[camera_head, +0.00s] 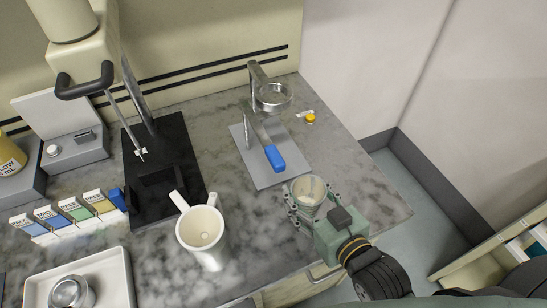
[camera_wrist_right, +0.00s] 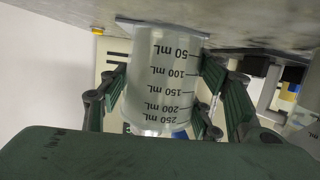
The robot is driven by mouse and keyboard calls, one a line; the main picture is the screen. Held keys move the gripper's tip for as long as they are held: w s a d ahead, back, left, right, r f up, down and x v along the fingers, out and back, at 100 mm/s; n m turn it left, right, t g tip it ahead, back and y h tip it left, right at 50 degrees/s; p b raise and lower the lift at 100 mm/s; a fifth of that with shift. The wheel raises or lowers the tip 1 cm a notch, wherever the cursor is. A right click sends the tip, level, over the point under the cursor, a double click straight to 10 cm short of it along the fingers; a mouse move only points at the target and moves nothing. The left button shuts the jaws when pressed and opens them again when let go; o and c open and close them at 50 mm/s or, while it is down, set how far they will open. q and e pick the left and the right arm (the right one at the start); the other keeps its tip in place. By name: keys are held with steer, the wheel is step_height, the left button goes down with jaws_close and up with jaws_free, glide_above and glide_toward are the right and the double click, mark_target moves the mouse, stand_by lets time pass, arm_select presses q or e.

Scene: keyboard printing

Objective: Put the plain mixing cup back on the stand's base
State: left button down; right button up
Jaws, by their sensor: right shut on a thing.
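The plain mixing cup (camera_head: 307,188) is a clear cup; in the right wrist view its wall (camera_wrist_right: 163,75) carries black mL marks, upside down in the picture. My right gripper (camera_head: 309,205) is shut around the cup's sides, and its fingers flank it in the wrist view (camera_wrist_right: 163,100). The cup is upright at the front right corner of the stand's grey base plate (camera_head: 269,177). I cannot tell whether its bottom touches the plate or counter. The stand's metal ring (camera_head: 273,97) is at the plate's back. My left gripper is not in view.
A blue-handled tool (camera_head: 274,157) is on the plate. A white cup (camera_head: 202,235) with two upright tabs stands left of my gripper. A black-based device (camera_head: 160,150), a yellow-capped item (camera_head: 310,118) and a white tray (camera_head: 122,285) also stand on the counter. The right counter is clear.

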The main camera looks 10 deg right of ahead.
steer(key=shift+w+r, duration=0.15)
steer(key=shift+w, duration=0.2)
steer(key=w+a+p, duration=0.1)
steer(key=w, duration=0.3)
steer(key=w+a+p, duration=0.1)
steer(key=w, duration=0.3)
steer(key=w+p, duration=0.1)
steer(key=w, duration=0.3)
steer(key=shift+w+a, duration=0.3)
steer(key=shift+a, duration=0.1)
steer(key=w, duration=0.2)
steer(key=w+a+p, duration=0.1)
steer(key=w, duration=0.1)
steer(key=shift+r, duration=0.1)
steer(key=shift+w+f, duration=0.15)
steer(key=shift+f, duration=0.8)
steer(key=shift+f, duration=0.1)
